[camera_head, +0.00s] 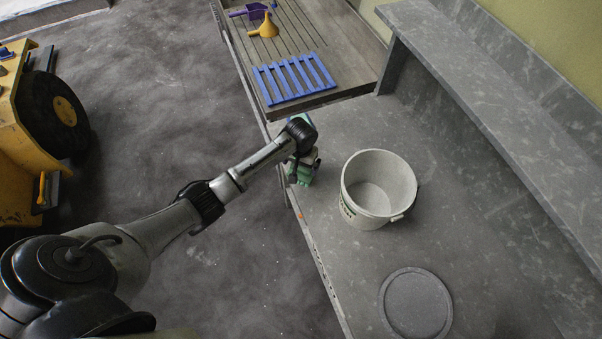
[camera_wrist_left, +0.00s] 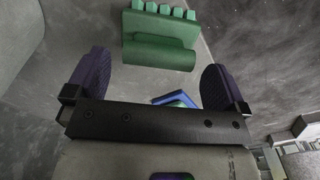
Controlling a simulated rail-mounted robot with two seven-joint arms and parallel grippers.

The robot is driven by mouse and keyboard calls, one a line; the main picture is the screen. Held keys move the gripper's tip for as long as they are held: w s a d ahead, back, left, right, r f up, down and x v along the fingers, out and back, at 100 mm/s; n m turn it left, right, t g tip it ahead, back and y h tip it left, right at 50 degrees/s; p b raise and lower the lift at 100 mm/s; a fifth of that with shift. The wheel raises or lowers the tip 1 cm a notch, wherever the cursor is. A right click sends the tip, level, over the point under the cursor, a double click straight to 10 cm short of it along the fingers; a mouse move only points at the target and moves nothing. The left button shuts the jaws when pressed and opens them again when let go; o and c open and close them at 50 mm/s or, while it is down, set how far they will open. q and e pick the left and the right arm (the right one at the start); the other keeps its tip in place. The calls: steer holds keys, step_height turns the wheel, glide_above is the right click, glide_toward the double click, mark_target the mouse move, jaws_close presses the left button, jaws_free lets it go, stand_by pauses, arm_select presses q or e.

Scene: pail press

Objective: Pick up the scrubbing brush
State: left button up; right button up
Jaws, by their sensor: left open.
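The scrubbing brush, a green block with a row of lighter teal tufts along one side, shows at the top of the left wrist view (camera_wrist_left: 160,42). My left gripper (camera_wrist_left: 156,78) is open, its two purple ridged fingers spread wide. The brush lies just ahead of the fingers and lines up with the gap between them; nothing is held. In the head view my left gripper (camera_head: 306,160) is over the near-left edge of the grey counter. Green patches show around my wrist there, and the wrist hides most of what is below. My right gripper is not in view.
A white pail (camera_head: 366,211) stands upright and open to the right of the gripper. A round grey lid (camera_head: 416,303) lies flat nearer me. Behind are a blue slatted rack (camera_head: 293,79), a yellow funnel (camera_head: 264,28) and a purple scoop (camera_head: 249,11). A raised ledge (camera_head: 480,90) runs along the right.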

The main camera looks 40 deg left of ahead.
mark_target(301, 167)
arm_select(q)
steer(key=shift+f, duration=2.1)
steer(key=shift+c, duration=0.3)
steer(key=c, duration=0.8)
steer(key=shift+r+p, duration=0.35)
steer(key=shift+r, duration=4.7)
steer(key=shift+c, duration=0.2)
